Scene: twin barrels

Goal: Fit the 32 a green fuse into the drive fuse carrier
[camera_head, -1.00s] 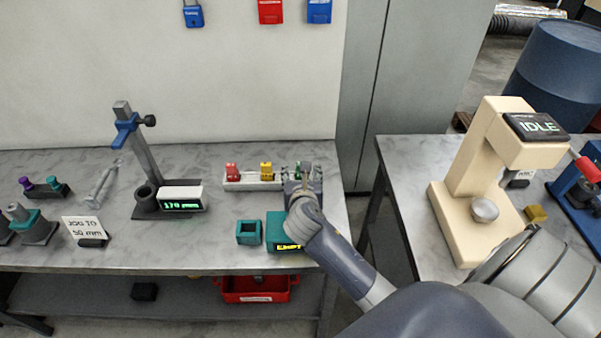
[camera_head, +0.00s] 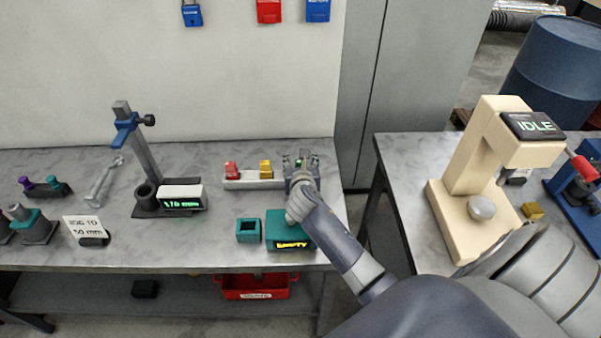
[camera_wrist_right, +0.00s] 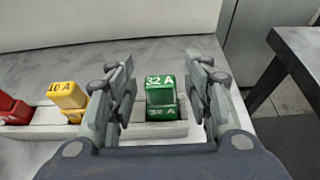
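The green fuse (camera_wrist_right: 160,90), marked 32 A, stands in the right end of a pale rack (camera_wrist_right: 170,130). In the wrist view my right gripper (camera_wrist_right: 165,85) is open with one finger on each side of it, and a gap shows on both sides. In the head view the right gripper (camera_head: 301,165) is over the rack's right end and mostly hides the fuse. A teal box (camera_head: 290,226) with a display reading EMPTY stands in front of the rack. A small teal open-topped block (camera_head: 248,231) stands left of it. No label names the carrier. My left gripper is out of view.
A yellow 10 A fuse (camera_wrist_right: 67,97) and a red fuse (camera_wrist_right: 12,108) stand left in the rack. A stand (camera_head: 150,165) with a lit display is farther left. A red bin (camera_head: 256,286) is below the bench. A cream press (camera_head: 480,180) reads IDLE on the right table.

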